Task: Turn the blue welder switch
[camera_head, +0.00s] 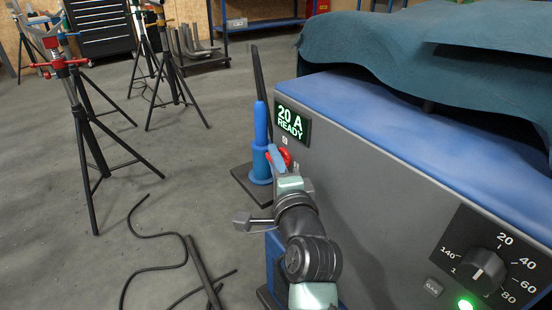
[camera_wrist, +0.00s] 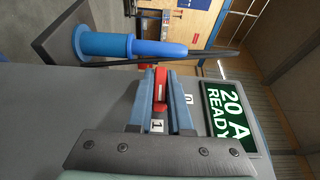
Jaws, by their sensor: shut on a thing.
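The welder (camera_head: 375,160) is a grey-fronted machine with a blue top edge. Its switch (camera_head: 287,155) is a red rotary knob at the far left of the front panel. In the wrist view the red switch (camera_wrist: 160,88) sits between the two blue-grey fingers of my gripper (camera_wrist: 161,78). The gripper (camera_head: 277,160) is shut on it, and the fingers hide part of it. A "1" label (camera_wrist: 157,126) lies in line with the knob's white mark, and a "0" label (camera_wrist: 188,99) is beside the right finger. The display (camera_head: 291,122) is lit green, reading "20 A READY".
A blue cylinder on a dark base (camera_head: 261,140) stands beyond the switch. A teal cloth (camera_head: 440,55) drapes over the welder. A dial (camera_head: 487,268) and green light (camera_head: 465,304) are at lower right. Tripod stands (camera_head: 85,140) and a cable (camera_head: 155,236) occupy the floor at left.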

